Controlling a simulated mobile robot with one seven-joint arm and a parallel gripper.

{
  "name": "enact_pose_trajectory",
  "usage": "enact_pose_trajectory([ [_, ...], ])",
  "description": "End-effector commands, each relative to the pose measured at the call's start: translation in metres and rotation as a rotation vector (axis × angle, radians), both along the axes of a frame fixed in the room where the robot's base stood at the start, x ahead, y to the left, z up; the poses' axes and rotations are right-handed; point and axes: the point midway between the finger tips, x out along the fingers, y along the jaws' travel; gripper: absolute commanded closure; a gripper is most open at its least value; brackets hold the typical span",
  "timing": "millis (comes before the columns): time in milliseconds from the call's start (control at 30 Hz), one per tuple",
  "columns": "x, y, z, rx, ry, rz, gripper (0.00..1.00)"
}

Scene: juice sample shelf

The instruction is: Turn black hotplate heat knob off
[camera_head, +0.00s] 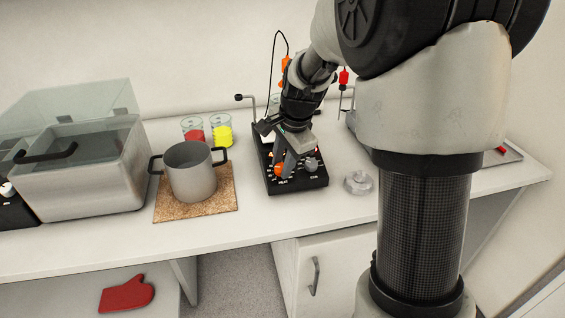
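The black hotplate (318,182) stands on the white counter near the middle of the view. Its front panel carries an orange knob (278,169) on the left and a grey knob (310,164) on the right, with small white markings below. My gripper (284,167) points down over the left part of the panel, with its grey fingertips at the orange knob. I cannot tell whether the fingers touch the knob or how far apart they are. My gripper and wrist hide much of the hotplate's top.
A grey pot (190,178) stands on a cork mat (222,206) to the left. Red (193,136) and yellow (222,136) beakers stand behind it. A lidded metal bath (85,180) is farther left. A small clear dish (358,183) lies right of the hotplate.

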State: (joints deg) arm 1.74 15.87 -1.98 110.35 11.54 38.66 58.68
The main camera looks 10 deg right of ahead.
Motion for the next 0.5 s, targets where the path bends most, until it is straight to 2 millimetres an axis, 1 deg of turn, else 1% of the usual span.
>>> enact_pose_trajectory([
  [267, 0.0002, -0.0003, 0.0008, -0.013, 0.001, 0.04, 0.96],
  [500, 0.0006, -0.0003, 0.0015, -0.058, 0.0, 0.175, 0.96],
])
